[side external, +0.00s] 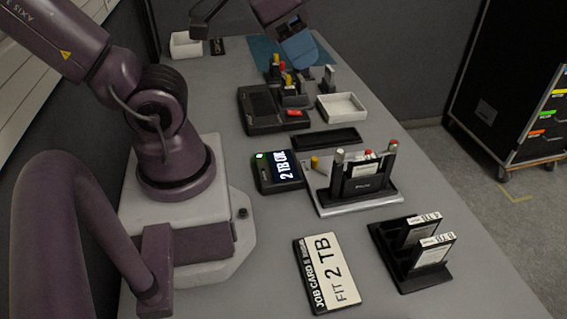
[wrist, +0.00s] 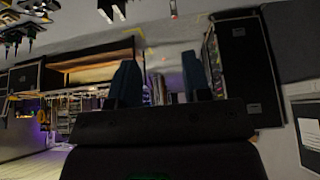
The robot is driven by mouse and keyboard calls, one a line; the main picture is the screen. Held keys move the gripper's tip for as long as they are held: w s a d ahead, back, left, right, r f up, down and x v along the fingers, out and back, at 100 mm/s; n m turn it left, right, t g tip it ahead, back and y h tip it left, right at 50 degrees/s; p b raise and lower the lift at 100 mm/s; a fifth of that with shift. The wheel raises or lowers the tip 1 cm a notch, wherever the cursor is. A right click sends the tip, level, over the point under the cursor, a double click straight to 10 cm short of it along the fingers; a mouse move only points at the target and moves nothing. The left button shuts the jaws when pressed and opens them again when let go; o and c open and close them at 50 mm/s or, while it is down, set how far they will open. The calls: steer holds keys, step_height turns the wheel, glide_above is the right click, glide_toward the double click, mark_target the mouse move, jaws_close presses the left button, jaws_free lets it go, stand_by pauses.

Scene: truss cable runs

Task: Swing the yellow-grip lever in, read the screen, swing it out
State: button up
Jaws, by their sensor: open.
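A yellow grip (side external: 315,162) shows at the left end of the black dock (side external: 362,178), between it and the reader; most of its lever is hidden. Posts with a grey top (side external: 339,155) and a red top (side external: 393,144) stand nearby on the dock's silver plate (side external: 350,205). The small screen (side external: 287,167) reads "2 TB OK", with a green light beside it. My gripper (side external: 305,48) is at the back of the table, far from the lever. In the wrist view its two dark blue fingers (wrist: 160,82) stand apart with nothing between them.
A job card (side external: 329,272) reading "FIT 2 TB" and a black rack (side external: 412,255) with two labelled modules are in front. Behind the dock are a black tray (side external: 325,139), a white tray (side external: 342,107) and a cluster of coloured-grip levers (side external: 290,88).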

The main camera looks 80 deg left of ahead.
steer(key=shift+a, duration=0.1)
steer(key=c, duration=0.5)
steer(key=a+f, duration=0.1)
steer(key=a+f+n+g, duration=0.2)
steer(key=shift+w+f, duration=0.25)
steer(key=shift+w, duration=0.1)
jaws_close()
steer(key=a+f+m+h, duration=0.1)
steer(key=a+f+m, duration=0.3)
steer(key=f+m, duration=0.3)
steer(key=a+f+m+t+h, duration=0.1)
steer(key=a+f+m+h, duration=0.1)
steer(key=a+f+m, duration=0.2)
steer(key=a+f+m+h, duration=0.2)
steer(key=a+f+m, duration=0.3)
steer(key=f+m, duration=0.5)
steer(key=shift+s+m, duration=0.2)
steer(key=shift+m, duration=0.85)
steer(key=shift+s+m, duration=0.2)
steer(key=shift+m, duration=0.85)
steer(key=n, duration=0.4)
steer(key=w+a+n+t, duration=0.1)
steer(key=n, duration=0.1)
steer(key=shift+r, duration=0.2)
